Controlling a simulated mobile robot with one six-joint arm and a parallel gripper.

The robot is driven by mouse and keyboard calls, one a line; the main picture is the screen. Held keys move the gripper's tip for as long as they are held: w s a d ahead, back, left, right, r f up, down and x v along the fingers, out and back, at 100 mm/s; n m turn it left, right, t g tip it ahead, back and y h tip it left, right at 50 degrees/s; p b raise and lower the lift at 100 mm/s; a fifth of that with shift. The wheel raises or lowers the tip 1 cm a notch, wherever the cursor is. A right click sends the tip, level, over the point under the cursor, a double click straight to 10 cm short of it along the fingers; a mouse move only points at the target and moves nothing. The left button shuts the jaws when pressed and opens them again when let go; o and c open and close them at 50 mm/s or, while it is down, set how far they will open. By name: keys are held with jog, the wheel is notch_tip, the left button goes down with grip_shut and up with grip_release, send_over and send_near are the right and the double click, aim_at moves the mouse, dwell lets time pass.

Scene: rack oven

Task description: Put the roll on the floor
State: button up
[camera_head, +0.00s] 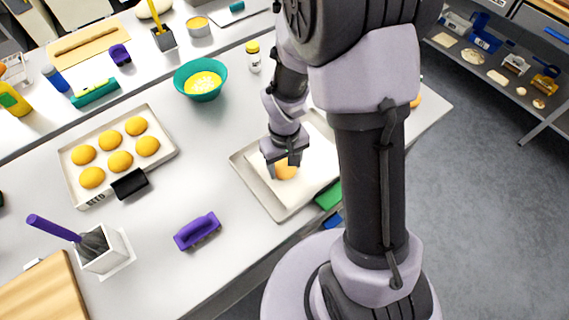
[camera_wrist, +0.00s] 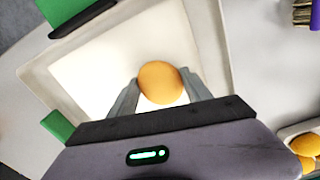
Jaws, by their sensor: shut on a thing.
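The roll (camera_head: 286,171) is round and golden-orange. It is at a white-lined tray (camera_head: 243,164) on the grey table, partly hidden by my gripper in the head view. My gripper (camera_head: 283,162) points down over the tray and is shut on the roll. In the wrist view the roll (camera_wrist: 161,83) sits between the two grey fingers of my gripper (camera_wrist: 160,92), with the white liner behind it. Whether the roll touches the liner I cannot tell. The grey floor (camera_head: 465,150) shows at the right, beyond the table.
A tray of several rolls (camera_head: 68,165) with a black tag stands at the left. A teal bowl (camera_head: 200,91), a purple-handled brush (camera_head: 197,231) and a white brush holder (camera_head: 105,256) are also on the table. A shelf (camera_head: 490,70) stands at the far right.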

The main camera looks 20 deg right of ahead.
jog(key=shift+f, duration=0.35)
